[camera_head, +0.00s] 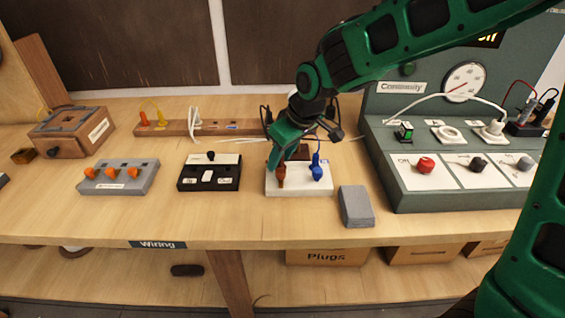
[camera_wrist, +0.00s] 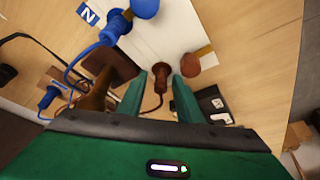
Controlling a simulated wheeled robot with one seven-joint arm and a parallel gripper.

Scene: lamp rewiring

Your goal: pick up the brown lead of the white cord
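The brown lead (camera_wrist: 161,77) points at the white terminal block (camera_wrist: 172,27), and its thin brown wire curls back under my gripper. My gripper (camera_wrist: 160,80) is open, with one green finger on each side of the brown lead and small gaps showing. A brown terminal knob (camera_wrist: 190,65) is just beyond the right finger. In the head view my gripper (camera_head: 277,152) is low over the left part of the white block (camera_head: 300,190), hiding most of the brown lead. A blue lead (camera_head: 316,158) stands at the blue knob (camera_head: 317,173) on the right.
A grey block (camera_head: 356,206) lies right of the terminal block, and a black switch box (camera_head: 210,173) lies left. The grey-green test console (camera_head: 440,190) stands farther right. A wooden strip (camera_head: 225,128) runs behind. The bench front is clear.

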